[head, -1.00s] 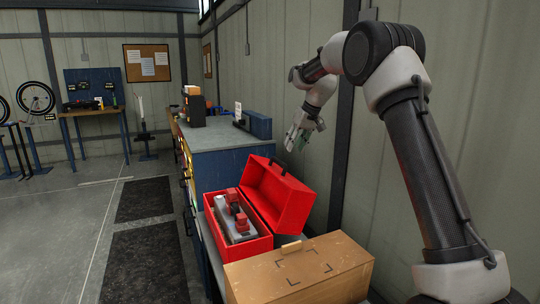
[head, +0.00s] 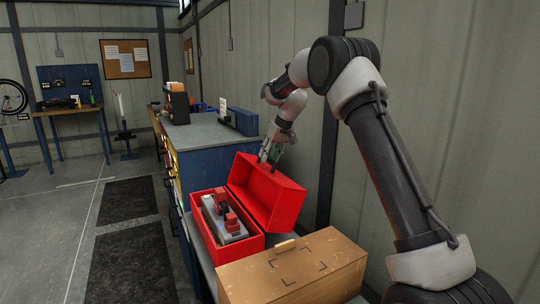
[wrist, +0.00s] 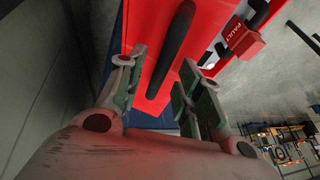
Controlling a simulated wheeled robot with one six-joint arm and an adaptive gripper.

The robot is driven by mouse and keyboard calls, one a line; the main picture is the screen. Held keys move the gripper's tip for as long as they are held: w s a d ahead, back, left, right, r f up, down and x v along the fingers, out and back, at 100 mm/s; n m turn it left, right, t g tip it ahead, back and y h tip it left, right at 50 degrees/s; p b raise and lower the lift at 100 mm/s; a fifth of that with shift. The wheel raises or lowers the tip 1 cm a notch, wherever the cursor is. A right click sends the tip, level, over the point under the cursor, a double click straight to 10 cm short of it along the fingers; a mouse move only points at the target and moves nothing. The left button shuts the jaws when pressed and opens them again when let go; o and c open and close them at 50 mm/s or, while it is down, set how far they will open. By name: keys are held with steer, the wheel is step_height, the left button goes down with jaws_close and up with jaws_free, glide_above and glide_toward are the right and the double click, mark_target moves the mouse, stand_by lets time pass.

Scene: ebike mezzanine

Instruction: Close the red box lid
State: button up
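The red box (head: 250,245) stands on the bench with its red lid (head: 280,198) swung open, tilted back toward the wall. A grey and red item (head: 228,218) lies inside the box. My gripper (head: 268,152) is at the top far edge of the lid in the head view. In the wrist view my gripper (wrist: 160,75) is open, with a finger on each side of the lid's black handle (wrist: 172,45). I cannot tell whether either finger touches the handle. The handle is mostly hidden by the gripper in the head view.
A brown box (head: 295,265) stands close in front of the red box. A blue cabinet (head: 205,165) with a grey top is behind it, carrying an orange and black item (head: 176,104). The wall is close on the right. The floor at left is open.

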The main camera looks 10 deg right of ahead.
jaws_close()
